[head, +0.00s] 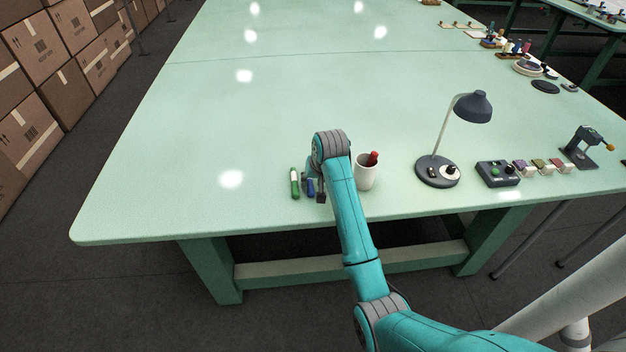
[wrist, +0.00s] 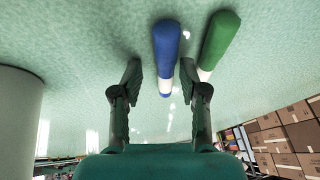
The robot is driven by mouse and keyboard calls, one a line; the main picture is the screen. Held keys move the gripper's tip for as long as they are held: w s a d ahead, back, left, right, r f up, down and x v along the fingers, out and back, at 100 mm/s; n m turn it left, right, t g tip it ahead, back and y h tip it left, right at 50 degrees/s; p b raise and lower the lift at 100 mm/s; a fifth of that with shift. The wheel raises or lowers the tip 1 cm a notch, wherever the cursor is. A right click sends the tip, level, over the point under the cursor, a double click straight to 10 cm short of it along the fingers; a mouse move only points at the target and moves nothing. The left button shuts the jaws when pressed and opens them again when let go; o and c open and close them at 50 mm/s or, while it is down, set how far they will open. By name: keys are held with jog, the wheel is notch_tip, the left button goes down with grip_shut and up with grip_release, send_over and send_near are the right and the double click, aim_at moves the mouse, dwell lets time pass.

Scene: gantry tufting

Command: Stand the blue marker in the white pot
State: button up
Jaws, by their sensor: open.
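The blue marker (head: 310,187) lies or stands on the pale green table beside the green marker (head: 295,182); the arm partly hides it. In the wrist view the blue marker (wrist: 167,52), with a white band, shows in the gap between my fingers, closer to the right finger. The green marker (wrist: 218,42) is just outside the right finger. My gripper (wrist: 159,72) is open, with nothing clamped; in the head view my gripper (head: 317,188) is low by the markers. The white pot (head: 364,174) stands to the right with a red marker (head: 374,157) in it. The pot (wrist: 18,115) also shows at the left of the wrist view.
A dark desk lamp (head: 437,171) stands right of the pot. A control box (head: 497,174) and small coloured blocks sit further right. The table's front edge is close below the markers. The table (head: 200,130) is clear to the left and behind.

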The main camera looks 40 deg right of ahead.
jog(key=v, duration=1.2)
jog(key=shift+r, duration=0.15)
jog(key=shift+a, duration=0.1)
